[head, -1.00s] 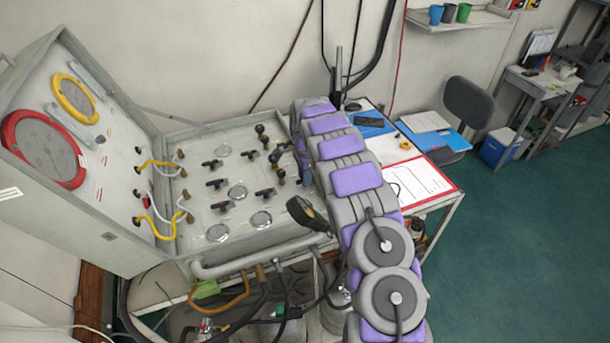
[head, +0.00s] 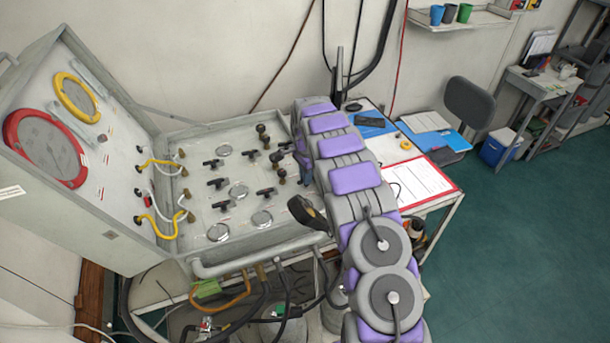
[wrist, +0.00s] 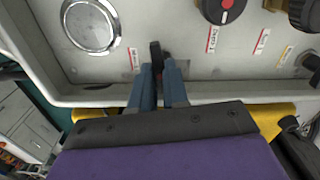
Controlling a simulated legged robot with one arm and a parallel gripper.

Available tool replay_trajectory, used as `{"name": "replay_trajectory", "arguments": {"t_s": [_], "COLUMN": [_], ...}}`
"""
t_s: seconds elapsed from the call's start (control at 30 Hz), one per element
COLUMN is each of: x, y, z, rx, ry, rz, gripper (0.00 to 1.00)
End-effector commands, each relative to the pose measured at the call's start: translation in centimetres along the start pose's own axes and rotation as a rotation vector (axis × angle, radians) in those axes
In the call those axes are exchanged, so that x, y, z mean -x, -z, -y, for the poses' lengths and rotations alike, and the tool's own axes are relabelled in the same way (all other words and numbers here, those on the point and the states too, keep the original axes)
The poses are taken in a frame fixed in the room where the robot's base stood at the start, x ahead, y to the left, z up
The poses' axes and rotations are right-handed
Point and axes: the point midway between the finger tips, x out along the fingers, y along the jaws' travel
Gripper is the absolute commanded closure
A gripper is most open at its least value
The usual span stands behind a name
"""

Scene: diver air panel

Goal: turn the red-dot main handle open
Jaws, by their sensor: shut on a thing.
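In the wrist view my gripper (wrist: 159,72) is shut on a narrow black handle (wrist: 155,52) near the panel's front edge. The handle is seen nearly edge-on between the blue fingers, and I cannot see a red dot on it. A black knob with a red dot (wrist: 226,6) sits up and to the right, apart from the fingers. In the head view the panel (head: 200,226) carries several black handles, such as one at its front (head: 266,192). My arm hides the gripped handle and most of my gripper there.
The raised panel lip (wrist: 90,94) runs close in front. In the head view, a table with papers (head: 420,183) stands right of my arm.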

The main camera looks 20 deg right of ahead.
Motion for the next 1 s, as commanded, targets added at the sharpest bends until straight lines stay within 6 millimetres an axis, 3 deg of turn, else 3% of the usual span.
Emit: {"name": "replay_trajectory", "arguments": {"t_s": [1.0], "x": [0.42], "y": [0.22], "z": [0.29], "rx": [0.947], "ry": [0.009], "rz": [-0.016], "gripper": [1.0]}}
